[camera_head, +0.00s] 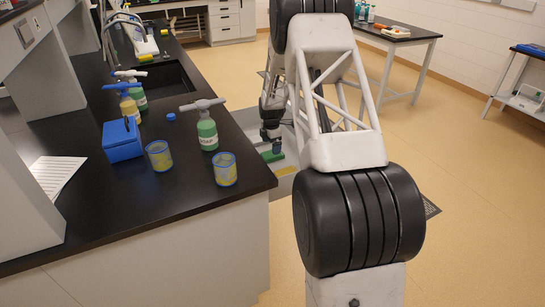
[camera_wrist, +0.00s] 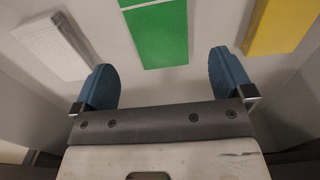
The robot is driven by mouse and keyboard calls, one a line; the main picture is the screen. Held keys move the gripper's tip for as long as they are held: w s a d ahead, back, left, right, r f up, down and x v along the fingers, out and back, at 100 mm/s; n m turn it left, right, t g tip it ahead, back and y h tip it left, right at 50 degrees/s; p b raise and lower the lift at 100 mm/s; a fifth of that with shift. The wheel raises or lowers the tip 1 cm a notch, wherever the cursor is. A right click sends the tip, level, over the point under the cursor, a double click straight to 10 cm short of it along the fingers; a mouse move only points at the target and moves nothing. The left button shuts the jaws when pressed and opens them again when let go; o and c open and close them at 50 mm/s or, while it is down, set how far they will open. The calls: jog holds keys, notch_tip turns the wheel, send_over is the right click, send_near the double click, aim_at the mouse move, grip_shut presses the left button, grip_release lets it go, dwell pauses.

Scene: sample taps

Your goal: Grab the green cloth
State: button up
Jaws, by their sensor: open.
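The green cloth (camera_wrist: 158,35) is a flat rectangle in the upper middle of the wrist view. A pale line crosses it and its far end is cut off by the top edge. My gripper (camera_wrist: 164,82) is open and empty, with its blue fingers spread wider than the cloth. The cloth lies ahead of the fingertips, between their lines, and I see no contact. In the head view the green cloth (camera_head: 272,155) shows just below my gripper (camera_head: 274,146), partly hidden by it.
In the wrist view, a yellow piece (camera_wrist: 278,25) lies to the right and a white block (camera_wrist: 62,45) to the left, on a pale surface. In the head view, the black counter (camera_head: 150,205) with bottles, beakers and a blue box stands left of my arm.

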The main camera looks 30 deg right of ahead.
aim_at(268, 156)
jog(key=shift+f, duration=0.1)
jog(key=shift+f, duration=2.45)
jog(key=c, duration=1)
jog(key=shift+r, duration=0.1)
